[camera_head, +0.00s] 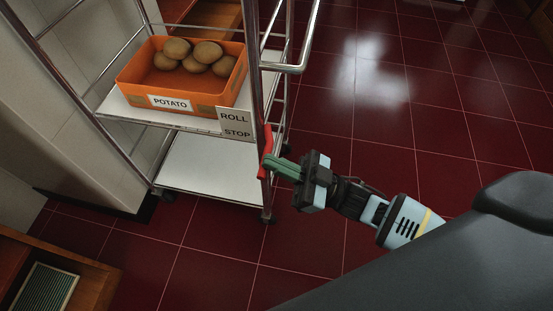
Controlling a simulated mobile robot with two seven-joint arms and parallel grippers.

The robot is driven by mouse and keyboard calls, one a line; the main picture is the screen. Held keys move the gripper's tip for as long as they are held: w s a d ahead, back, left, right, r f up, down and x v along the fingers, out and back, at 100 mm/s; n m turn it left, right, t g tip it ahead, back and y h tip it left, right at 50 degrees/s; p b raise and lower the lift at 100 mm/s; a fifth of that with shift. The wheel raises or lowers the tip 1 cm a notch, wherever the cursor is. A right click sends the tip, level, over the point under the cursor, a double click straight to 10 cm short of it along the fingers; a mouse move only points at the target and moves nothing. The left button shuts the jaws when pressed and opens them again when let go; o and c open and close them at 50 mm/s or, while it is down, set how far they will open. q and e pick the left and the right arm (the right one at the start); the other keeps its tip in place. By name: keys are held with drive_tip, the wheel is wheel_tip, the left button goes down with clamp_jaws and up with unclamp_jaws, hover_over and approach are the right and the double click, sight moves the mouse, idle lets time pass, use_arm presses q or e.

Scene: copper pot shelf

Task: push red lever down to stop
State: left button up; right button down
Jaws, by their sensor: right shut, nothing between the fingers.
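The red lever (266,140) is on the right front post of a metal shelf cart, beside the "ROLL / STOP" sign (235,124). It stands roughly upright along the post, level with the "STOP" word. My right gripper (276,165) comes in from the right with its green fingers closed and empty. Its fingertips are at the lower part of the lever and overlap it in the picture. I cannot tell whether they touch it. My left gripper is not in view.
The cart (213,169) holds an orange bin (191,94) of potatoes labelled "POTATO". A pale wall (50,110) stands close on the left. A wooden cabinet (88,290) is at the lower left. The red tiled floor (400,120) right of the cart is clear.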

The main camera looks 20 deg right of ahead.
drive_tip(key=shift+f+n+g, duration=0.2)
drive_tip(key=shift+n+g, duration=0.1)
drive_tip(key=shift+n, duration=0.2)
wheel_tip(320, 180, up, 5)
drive_tip(key=p, duration=0.4)
drive_tip(key=b+v, duration=0.1)
drive_tip(key=v, duration=1)
drive_tip(key=shift+a+f, duration=0.2)
drive_tip(key=shift+f, duration=0.2)
drive_tip(key=shift+s, duration=0.1)
